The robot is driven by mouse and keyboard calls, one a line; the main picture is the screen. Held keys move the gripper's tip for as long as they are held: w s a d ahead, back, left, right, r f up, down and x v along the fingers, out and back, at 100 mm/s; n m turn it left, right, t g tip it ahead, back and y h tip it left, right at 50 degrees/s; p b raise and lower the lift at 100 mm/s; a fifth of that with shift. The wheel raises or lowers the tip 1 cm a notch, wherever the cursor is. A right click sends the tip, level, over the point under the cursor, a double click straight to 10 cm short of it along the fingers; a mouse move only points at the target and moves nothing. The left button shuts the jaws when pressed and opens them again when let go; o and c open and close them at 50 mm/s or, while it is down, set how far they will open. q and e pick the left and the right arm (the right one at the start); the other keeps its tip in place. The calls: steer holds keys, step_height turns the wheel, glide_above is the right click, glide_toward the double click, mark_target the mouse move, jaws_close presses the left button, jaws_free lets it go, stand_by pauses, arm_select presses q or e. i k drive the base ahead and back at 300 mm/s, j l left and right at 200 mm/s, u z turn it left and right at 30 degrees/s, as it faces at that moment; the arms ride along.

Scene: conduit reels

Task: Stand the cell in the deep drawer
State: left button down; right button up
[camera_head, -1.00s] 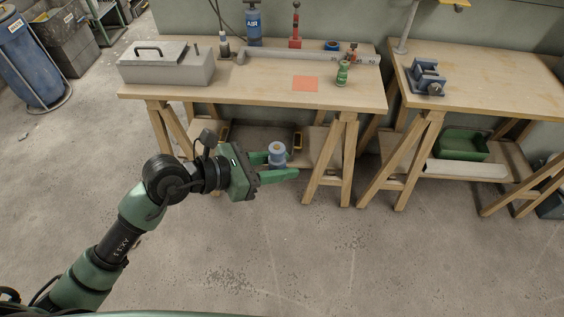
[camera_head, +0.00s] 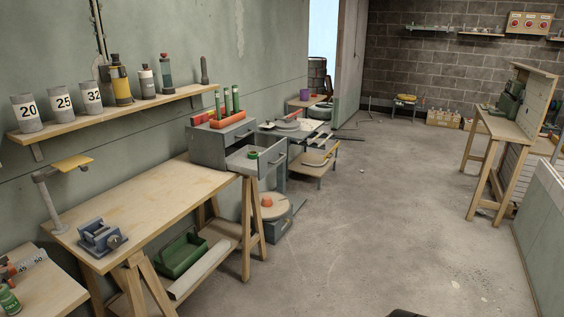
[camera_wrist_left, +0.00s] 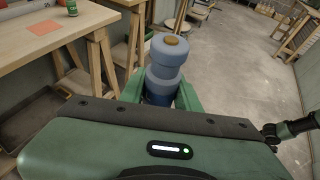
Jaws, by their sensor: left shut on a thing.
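In the left wrist view my left gripper (camera_wrist_left: 160,98) is shut on the cell (camera_wrist_left: 164,58), a blue-grey stepped cylinder with a brass-coloured disc on its top. The cell stands roughly upright between the green fingers, its lower end hidden behind the gripper body. Neither shows in the head view now. There a grey drawer cabinet (camera_head: 206,148) stands at the far end of the workbench, with one drawer (camera_head: 268,166) pulled out toward the aisle. A small green round thing (camera_head: 252,155) is in or at that drawer. I cannot tell its depth. My right gripper is not seen.
The workbench (camera_head: 150,207) carries a blue vise (camera_head: 101,238) and a lamp-like stand (camera_head: 52,200). A green tray (camera_head: 182,255) is on its lower shelf. The floor (camera_head: 370,220) to the right is clear.

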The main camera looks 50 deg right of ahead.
mark_target(253, 167)
steer(key=i+l+z, duration=0.3)
steer(key=i+l, duration=0.15)
steer(key=i+l+z, duration=0.3)
steer(key=i+l, duration=0.25)
steer(key=i+l+z, duration=0.3)
steer(key=i, duration=0.3)
